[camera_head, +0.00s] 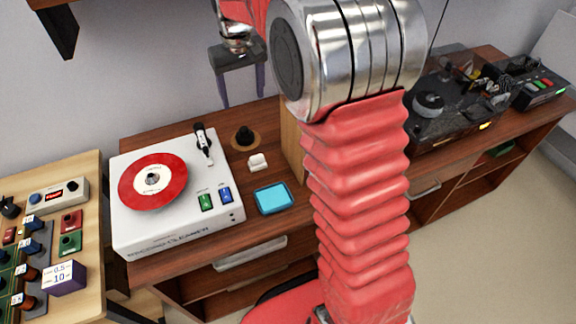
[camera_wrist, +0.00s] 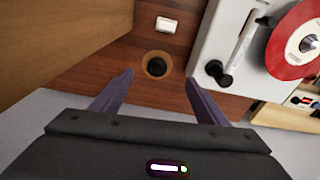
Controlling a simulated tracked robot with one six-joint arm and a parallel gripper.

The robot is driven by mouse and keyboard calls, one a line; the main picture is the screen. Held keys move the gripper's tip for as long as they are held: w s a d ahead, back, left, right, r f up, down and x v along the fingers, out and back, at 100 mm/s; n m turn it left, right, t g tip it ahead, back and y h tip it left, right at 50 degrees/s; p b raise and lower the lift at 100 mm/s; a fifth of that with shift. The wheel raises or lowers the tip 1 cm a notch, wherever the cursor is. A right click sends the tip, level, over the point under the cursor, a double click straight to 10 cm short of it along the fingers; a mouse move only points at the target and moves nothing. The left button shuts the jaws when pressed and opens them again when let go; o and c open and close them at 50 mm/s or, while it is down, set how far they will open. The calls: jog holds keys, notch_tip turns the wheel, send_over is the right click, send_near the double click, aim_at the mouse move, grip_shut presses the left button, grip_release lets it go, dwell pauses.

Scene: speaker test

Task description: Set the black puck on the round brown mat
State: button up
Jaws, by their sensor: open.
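The black puck (camera_head: 243,132) sits on the round brown mat (camera_head: 254,145) on the wooden cabinet, just right of the record cleaner. In the wrist view the puck (camera_wrist: 156,66) lies inside the rim of the mat (camera_wrist: 147,74), and bare rim shows around it. My gripper (camera_head: 243,104) is open and empty. It hangs above and behind the puck in the head view, fingers pointing down. In the wrist view its two purple fingers (camera_wrist: 160,77) stand apart, with the puck and mat showing between their tips. No contact with the puck is visible.
The white record cleaner (camera_head: 219,221) with a red record stands left of the mat. A small white block (camera_head: 258,162) and a blue tray (camera_head: 273,198) lie in front. A wooden box side (camera_head: 292,139) rises to the right. The wall is close behind.

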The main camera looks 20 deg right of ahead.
jog(key=s+r+t, duration=0.1)
jog(key=s+r, duration=0.5)
jog(key=s, duration=0.3)
jog(key=s+f+t, duration=0.1)
jog(key=s+t, duration=0.2)
jog(key=s, duration=1.9)
jog(key=shift+s+f+m, duration=0.35)
jog(key=shift+s+m, duration=0.05)
